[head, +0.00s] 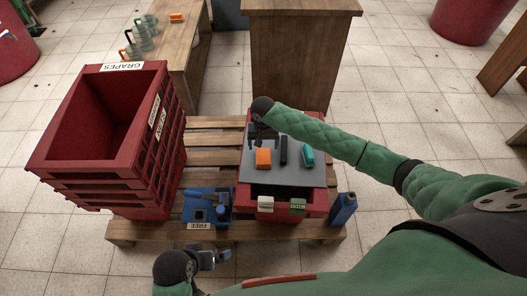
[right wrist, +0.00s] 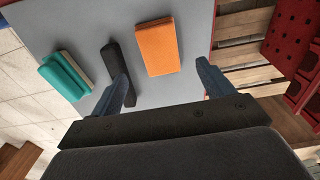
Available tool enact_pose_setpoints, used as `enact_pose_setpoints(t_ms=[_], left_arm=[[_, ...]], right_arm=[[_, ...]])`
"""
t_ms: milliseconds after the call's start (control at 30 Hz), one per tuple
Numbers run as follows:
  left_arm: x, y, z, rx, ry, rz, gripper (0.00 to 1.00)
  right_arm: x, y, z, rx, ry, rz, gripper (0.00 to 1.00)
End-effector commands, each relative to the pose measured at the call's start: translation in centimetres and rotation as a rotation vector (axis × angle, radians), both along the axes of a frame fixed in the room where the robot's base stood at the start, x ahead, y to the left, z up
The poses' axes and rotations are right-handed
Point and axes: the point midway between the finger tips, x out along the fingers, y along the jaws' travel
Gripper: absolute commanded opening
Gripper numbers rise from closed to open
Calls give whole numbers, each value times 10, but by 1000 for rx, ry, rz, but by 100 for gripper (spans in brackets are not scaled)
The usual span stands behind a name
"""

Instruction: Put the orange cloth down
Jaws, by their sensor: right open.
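The orange cloth (head: 263,158), a folded block, lies flat on the grey board (head: 290,175) on top of a red crate in the head view. In the right wrist view the cloth (right wrist: 158,47) lies just beyond my open fingers, with nothing held between them. My right gripper (head: 260,140) is open, above the far left part of the board; its fingers (right wrist: 162,80) show apart in the wrist view. My left gripper (head: 212,258) is low in the head view, in front of the pallet, away from the cloth; its jaw state is unclear.
A black bar (head: 284,150) and a teal block (head: 307,155) lie beside the cloth. Stacked red crates (head: 110,190) stand left on the wooden pallet (head: 215,150). A blue item (head: 205,207) and a blue bottle (head: 343,209) flank the board's crate. The board's front part is clear.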

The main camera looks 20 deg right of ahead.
Motion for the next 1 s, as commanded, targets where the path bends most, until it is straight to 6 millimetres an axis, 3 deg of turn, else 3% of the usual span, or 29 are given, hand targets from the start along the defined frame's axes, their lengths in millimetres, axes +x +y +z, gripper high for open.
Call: enact_pose_setpoints(t_ms=[233, 467, 700, 1000], left_arm=[[1, -2, -2, -5, -6, -2, 100], [1, -3, -2, -8, -10, -3, 100], [1, -3, -2, -6, -8, -3, 100], [1, -2, -2, -5, -7, -2, 100]], right_arm=[[0, 0, 34, 1, -1, 1, 80], [-12, 12, 35, 18, -2, 29, 80], [-71, 68, 10, 114, -39, 178, 80], [-152, 126, -2, 232, -125, 341, 80]])
